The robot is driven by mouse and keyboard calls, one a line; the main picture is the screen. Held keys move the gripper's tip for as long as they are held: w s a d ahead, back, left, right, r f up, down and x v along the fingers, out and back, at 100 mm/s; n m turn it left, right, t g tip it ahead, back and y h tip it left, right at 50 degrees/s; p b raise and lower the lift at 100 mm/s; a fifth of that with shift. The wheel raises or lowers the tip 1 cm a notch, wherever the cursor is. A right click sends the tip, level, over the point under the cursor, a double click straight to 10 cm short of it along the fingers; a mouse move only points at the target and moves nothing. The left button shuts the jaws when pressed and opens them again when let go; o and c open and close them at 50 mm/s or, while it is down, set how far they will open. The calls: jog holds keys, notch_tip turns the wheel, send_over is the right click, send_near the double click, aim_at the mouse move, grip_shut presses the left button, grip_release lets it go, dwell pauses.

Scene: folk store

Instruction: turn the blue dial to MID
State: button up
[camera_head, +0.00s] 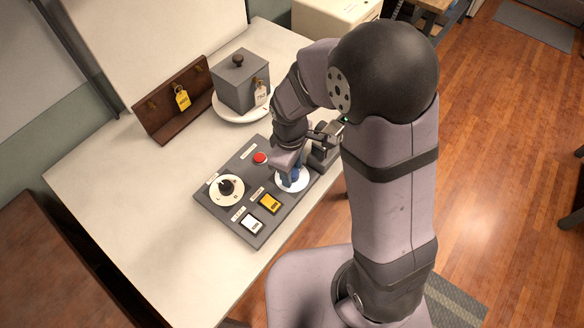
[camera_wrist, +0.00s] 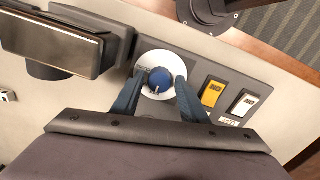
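The blue dial (camera_wrist: 160,79) is a round knob on a white disc (camera_wrist: 151,58), with a pale mark near its lower edge in the wrist view. The markings around it are not readable, so I cannot tell its setting. My gripper (camera_wrist: 160,77) is open, with one dark blue finger on each side of the dial. Small gaps seem to show between the fingers and the knob. In the head view my gripper (camera_head: 291,174) points down over the white disc (camera_head: 293,187) and mostly hides the dial.
The grey panel (camera_head: 217,207) also bears a black dial (camera_head: 227,186), a red button (camera_head: 260,158), a yellow switch (camera_head: 270,203) and a white switch (camera_head: 253,224). Behind stand a brown key rack (camera_head: 160,110) and a grey lidded box (camera_head: 238,84). The table's left side is clear.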

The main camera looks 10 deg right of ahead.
jog(key=c, duration=0.7)
jog(key=shift+m, duration=0.4)
jog(key=m, duration=0.4)
jog(key=shift+m+p, duration=0.3)
jog(key=shift+p, duration=0.1)
jog(key=m, duration=0.4)
jog(key=shift+w+a, duration=0.1)
jog(key=shift+m+g, duration=0.3)
jog(key=o, duration=1.1)
jog(key=shift+c, duration=0.2)
